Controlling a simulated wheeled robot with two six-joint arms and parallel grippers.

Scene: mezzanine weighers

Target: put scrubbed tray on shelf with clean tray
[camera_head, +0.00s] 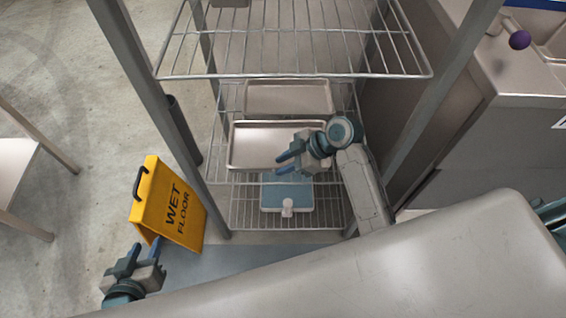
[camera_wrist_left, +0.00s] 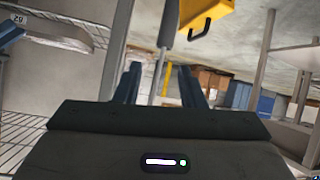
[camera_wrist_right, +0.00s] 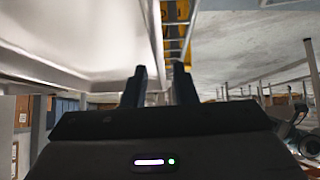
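I cannot tell by look which is the scrubbed one. My right gripper (camera_head: 284,161) is open and empty, its fingers pointing left, in front of the front tray's right part and hiding it. A pale surface (camera_wrist_right: 75,35) fills the upper left of the right wrist view, outside the fingers. My left gripper (camera_head: 144,252) is open and empty, low at the left, away from the trays.
A blue-topped device (camera_head: 287,192) sits on the low shelf. A yellow wet floor sign (camera_head: 168,205) stands left of the rack, near my left gripper. A steel counter (camera_head: 500,90) stands at the right.

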